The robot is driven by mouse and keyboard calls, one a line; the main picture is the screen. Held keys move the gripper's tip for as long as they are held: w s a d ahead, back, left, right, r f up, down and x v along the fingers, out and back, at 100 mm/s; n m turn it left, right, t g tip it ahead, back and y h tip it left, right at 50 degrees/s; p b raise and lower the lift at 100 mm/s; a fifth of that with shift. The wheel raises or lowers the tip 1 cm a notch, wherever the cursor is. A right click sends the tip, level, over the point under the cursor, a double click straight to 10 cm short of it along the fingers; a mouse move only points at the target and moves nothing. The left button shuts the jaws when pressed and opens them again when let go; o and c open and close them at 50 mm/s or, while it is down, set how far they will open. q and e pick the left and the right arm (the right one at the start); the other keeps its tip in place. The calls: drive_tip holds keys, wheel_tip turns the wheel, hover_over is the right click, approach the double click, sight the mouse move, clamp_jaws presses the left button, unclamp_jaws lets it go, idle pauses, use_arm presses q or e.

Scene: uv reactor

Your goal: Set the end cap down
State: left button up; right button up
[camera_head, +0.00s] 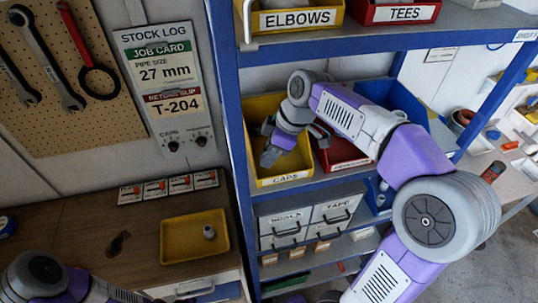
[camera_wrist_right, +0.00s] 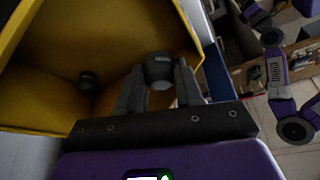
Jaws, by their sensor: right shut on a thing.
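My right gripper (camera_head: 280,142) is inside the front of the yellow bin labelled CAPS (camera_head: 283,180) on the blue shelf. In the right wrist view, the right gripper (camera_wrist_right: 158,82) is shut on a dark grey end cap (camera_wrist_right: 159,68), held between its fingertips near the yellow bin (camera_wrist_right: 130,20). A second dark cap (camera_wrist_right: 87,79) sits deeper in that bin. In the head view I cannot make out the held cap apart from the gripper. My left arm shows at the lower left, but its gripper is out of view.
A yellow tray (camera_head: 171,241) on the wooden bench holds a small grey fitting (camera_head: 208,232). A red bin (camera_head: 340,157) stands right of the CAPS bin, then a blue bin (camera_head: 403,100). A shelf with ELBOWS (camera_head: 297,19) and TEES (camera_head: 400,14) bins is above.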

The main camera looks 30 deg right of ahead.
drive_tip(key=shift+w+d, duration=0.1)
drive_tip(key=shift+w, duration=0.2)
drive_tip(key=shift+w+f, duration=0.2)
drive_tip(key=shift+f, duration=1.55)
drive_tip(key=shift+f, duration=0.2)
drive_tip(key=o, duration=1)
drive_tip(key=shift+r, duration=0.1)
